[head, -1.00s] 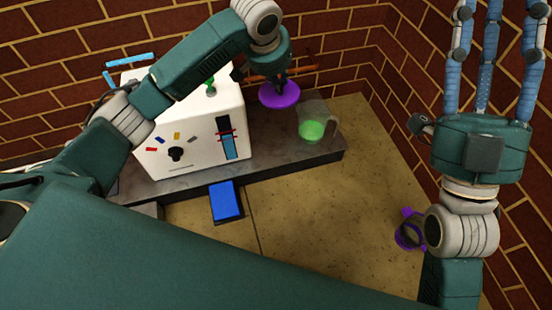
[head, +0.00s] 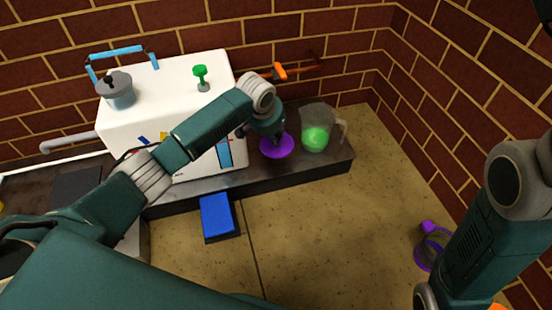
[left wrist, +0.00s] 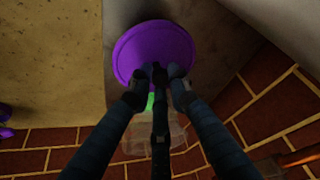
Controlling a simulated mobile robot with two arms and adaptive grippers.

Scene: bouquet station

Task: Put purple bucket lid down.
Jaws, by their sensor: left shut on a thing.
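The round purple bucket lid (head: 276,147) is above or on the dark ledge, between the white machine and the clear jug; I cannot tell if it touches the ledge. My left gripper (head: 277,137) is shut on the lid's middle from above. In the left wrist view the lid (left wrist: 150,40) lies flat beyond the fingertips (left wrist: 158,72), over the grey ledge. A purple-trimmed container (head: 430,246), perhaps the bucket, stands on the floor at the right, partly hidden by my right arm. My right gripper is out of view.
The white machine (head: 165,85) stands left of the lid, and the clear jug with green contents (head: 317,130) close to its right. The ledge (head: 300,174) has a narrow bare front strip. A blue pedal (head: 217,214) juts out below. A brick wall is behind.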

